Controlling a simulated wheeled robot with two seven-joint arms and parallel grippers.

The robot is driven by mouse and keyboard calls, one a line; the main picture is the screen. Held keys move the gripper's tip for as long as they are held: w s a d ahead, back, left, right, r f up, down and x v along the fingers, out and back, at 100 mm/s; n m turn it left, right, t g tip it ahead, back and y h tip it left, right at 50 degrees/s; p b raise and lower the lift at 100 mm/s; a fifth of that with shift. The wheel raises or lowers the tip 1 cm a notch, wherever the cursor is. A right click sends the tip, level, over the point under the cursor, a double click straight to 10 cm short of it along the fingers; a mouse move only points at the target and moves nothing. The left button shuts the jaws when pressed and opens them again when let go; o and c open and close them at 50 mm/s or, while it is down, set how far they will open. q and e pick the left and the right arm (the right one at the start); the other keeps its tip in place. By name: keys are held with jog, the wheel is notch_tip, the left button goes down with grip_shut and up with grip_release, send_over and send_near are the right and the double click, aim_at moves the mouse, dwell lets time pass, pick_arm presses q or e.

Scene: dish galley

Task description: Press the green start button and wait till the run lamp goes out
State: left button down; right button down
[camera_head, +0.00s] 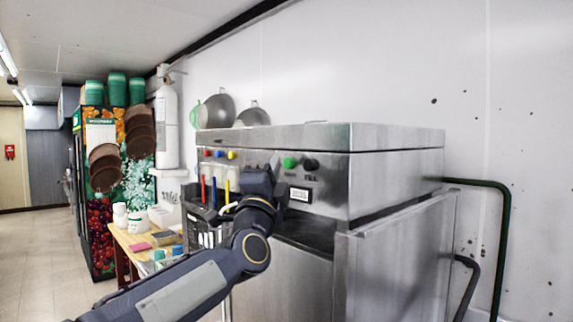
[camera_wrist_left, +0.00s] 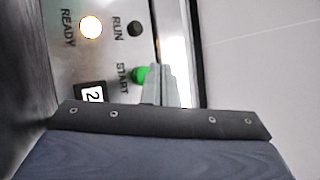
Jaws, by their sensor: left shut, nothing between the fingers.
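The green start button (camera_head: 289,162) sits on the front panel of the steel dish machine (camera_head: 390,138). In the left wrist view the green button (camera_wrist_left: 139,74) shows beside the word START, partly covered by my fingertips. My left gripper (camera_wrist_left: 158,72) is shut and empty, its tips at the button's edge; I cannot tell whether they touch it. In the head view the left gripper (camera_head: 270,170) is in front of the panel, left of the button. The run lamp (camera_wrist_left: 135,28) is dark. The ready lamp (camera_wrist_left: 90,27) glows warm white. My right gripper is not in view.
A wooden side table (camera_head: 130,243) with containers stands left of my arm.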

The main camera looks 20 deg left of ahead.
pick_arm(q)
jog(key=shift+w, duration=0.1)
jog(key=shift+w+d+p, duration=0.15)
jog(key=shift+w+p, duration=0.15)
jog(key=shift+w+d+p, duration=0.2)
jog(key=shift+w+p, duration=0.1)
jog(key=shift+w, duration=0.15)
dwell(0.6)
jog(key=shift+s, duration=0.2)
jog(key=shift+s+a, duration=0.3)
jog(key=shift+s, duration=0.3)
jog(key=s, duration=0.1)
jog(key=s+a, duration=0.1)
jog(key=s, duration=0.1)
jog(key=s+a+b, duration=0.1)
jog(key=shift+s, duration=0.35)
jog(key=shift+f, duration=0.1)
dwell(0.8)
